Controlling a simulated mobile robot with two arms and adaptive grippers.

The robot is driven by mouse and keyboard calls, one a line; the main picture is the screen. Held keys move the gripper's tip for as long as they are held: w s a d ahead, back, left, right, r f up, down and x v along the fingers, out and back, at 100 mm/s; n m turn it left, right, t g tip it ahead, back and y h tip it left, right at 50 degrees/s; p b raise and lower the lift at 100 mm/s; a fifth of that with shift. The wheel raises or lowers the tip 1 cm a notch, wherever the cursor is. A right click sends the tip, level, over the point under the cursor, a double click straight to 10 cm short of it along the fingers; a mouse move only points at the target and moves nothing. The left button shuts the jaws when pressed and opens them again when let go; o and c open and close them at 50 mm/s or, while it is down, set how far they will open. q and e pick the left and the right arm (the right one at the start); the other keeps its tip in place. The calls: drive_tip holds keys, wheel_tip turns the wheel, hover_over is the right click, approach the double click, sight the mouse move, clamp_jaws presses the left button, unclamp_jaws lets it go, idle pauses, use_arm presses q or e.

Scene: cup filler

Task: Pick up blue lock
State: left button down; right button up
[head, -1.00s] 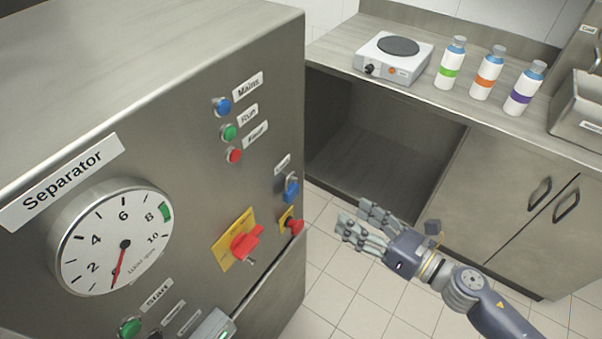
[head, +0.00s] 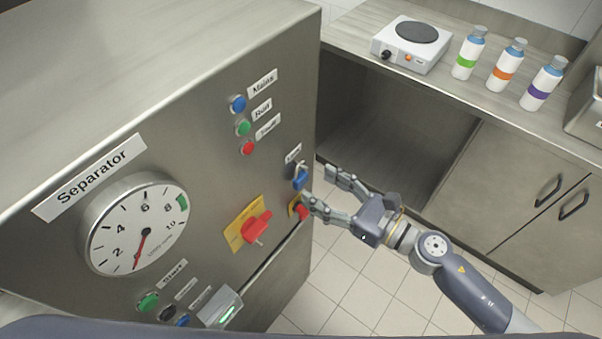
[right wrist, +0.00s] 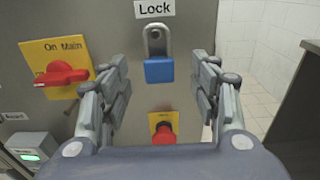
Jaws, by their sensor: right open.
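The blue lock (head: 300,179) is a small padlock hanging by a grey shackle on the separator's front panel, near its right edge, under a small label. In the right wrist view the blue lock (right wrist: 159,70) hangs below the "Lock" label, ahead of and between the open fingers. My right gripper (head: 322,190) is open and empty, its fingers just right of the lock in the head view. The right gripper also shows in the right wrist view (right wrist: 162,100), with a finger on either side. I see no contact with the lock. My left gripper is not in view.
A red emergency button (right wrist: 163,133) on a yellow plate sits directly below the lock. A red rotary switch (right wrist: 62,74) is to its left. The counter with a hot plate (head: 412,45) and several bottles stands behind right. Open floor (head: 345,290) lies below my right arm.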

sight(304, 178)
drive_tip(key=p+x, duration=0.1)
drive_tip(key=x, duration=0.2)
drive_tip(key=shift+a+r, duration=0.15)
drive_tip(key=shift+a, duration=0.15)
drive_tip(key=shift+w+a, duration=0.15)
drive_tip(key=shift+w, duration=0.05)
drive_tip(key=c, duration=1.2)
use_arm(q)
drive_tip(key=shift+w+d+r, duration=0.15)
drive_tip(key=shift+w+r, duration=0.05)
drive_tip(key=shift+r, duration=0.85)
